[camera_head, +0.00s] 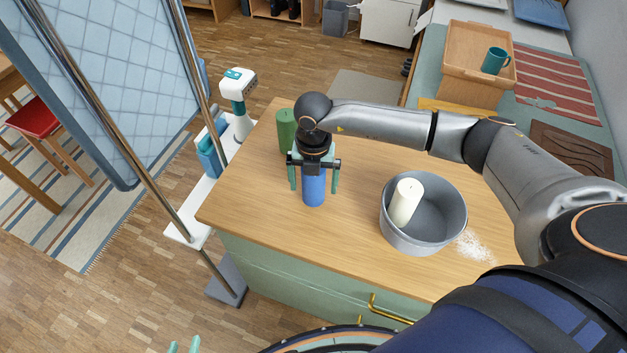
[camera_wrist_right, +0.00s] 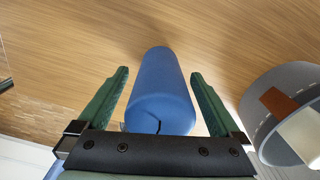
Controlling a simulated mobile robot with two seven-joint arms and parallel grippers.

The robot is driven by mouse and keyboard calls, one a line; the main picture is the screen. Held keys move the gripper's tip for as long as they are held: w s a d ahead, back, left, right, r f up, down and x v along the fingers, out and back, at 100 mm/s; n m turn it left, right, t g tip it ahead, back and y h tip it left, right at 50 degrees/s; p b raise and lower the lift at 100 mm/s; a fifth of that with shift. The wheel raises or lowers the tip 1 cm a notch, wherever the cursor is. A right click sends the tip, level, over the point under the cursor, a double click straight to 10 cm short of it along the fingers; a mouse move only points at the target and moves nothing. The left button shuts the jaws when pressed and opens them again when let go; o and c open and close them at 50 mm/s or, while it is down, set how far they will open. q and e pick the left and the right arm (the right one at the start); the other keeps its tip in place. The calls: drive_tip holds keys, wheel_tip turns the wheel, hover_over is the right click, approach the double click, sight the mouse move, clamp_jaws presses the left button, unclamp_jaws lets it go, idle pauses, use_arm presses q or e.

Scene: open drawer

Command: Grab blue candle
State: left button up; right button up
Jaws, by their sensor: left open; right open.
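The blue candle (camera_head: 314,189) stands upright on the wooden counter top, left of the grey pot. My right gripper (camera_head: 313,186) is over it from above, with one finger on each side of the candle. In the right wrist view the blue candle (camera_wrist_right: 160,90) lies between the two green fingers of my right gripper (camera_wrist_right: 158,80), with a gap on both sides. The right gripper is open. My left gripper (camera_head: 183,346) shows only as fingertips at the bottom edge of the head view, far from the candle, and is open.
A green candle (camera_head: 286,131) stands just behind the blue one. A grey pot (camera_head: 424,240) holding a white candle (camera_head: 405,203) stands to the right; white grains (camera_head: 472,246) lie beside it. The counter (camera_head: 250,205) is clear at its front left. A drawer handle (camera_head: 385,311) is below.

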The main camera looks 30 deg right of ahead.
drive_tip(key=shift+f, duration=0.65)
drive_tip(key=shift+r, duration=0.1)
clamp_jaws()
